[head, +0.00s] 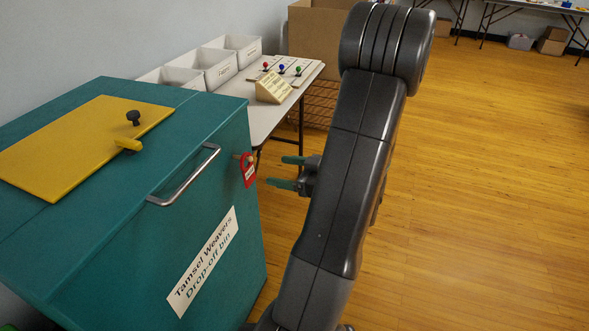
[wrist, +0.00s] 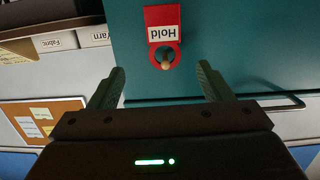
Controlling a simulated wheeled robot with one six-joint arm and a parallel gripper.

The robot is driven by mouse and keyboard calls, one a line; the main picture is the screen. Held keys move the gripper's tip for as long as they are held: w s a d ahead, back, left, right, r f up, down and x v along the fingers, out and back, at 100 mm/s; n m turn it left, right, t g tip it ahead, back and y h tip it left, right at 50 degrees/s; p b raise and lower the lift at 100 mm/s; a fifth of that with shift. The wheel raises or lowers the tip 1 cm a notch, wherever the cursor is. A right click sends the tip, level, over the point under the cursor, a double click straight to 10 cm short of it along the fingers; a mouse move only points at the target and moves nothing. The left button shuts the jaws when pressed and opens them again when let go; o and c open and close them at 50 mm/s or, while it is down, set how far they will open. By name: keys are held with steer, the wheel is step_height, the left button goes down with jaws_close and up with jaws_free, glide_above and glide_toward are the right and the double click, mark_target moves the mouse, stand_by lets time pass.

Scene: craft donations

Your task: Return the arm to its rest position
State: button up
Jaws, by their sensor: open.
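My arm rises through the middle of the head view. My gripper (head: 283,172) is open and empty, its two green fingers pointing left toward the side of the teal drop-off bin (head: 130,240). In the wrist view the fingers of my gripper (wrist: 160,88) stand apart, with a red "Hold" tag (wrist: 163,51) beyond and between them. The tag hangs on a small peg on the bin's side and also shows in the head view (head: 249,175). The fingers appear clear of the tag. The bin's yellow lid panel (head: 75,145) lies flat on top.
A metal handle (head: 185,178) juts from the bin's front. Behind it, a white table (head: 240,87) carries white bins (head: 220,66), a small wooden sign block (head: 273,88) and coloured knobs. A large cardboard box (head: 315,30) stands behind. The wooden floor (head: 480,190) at right is clear.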

mark_target(249, 168)
steer(key=shift+v, duration=1.25)
steer(key=shift+w+a, duration=0.1)
steer(key=shift+s+b+x, duration=0.15)
steer(key=shift+b+x, duration=0.3)
steer(key=shift+x, duration=2.75)
steer(key=shift+s+b+x, duration=0.15)
steer(key=shift+b+x, duration=0.3)
steer(key=shift+x, duration=2.8)
steer(key=shift+a+f, duration=0.1)
steer(key=shift+f, duration=0.05)
steer(key=shift+s, duration=0.1)
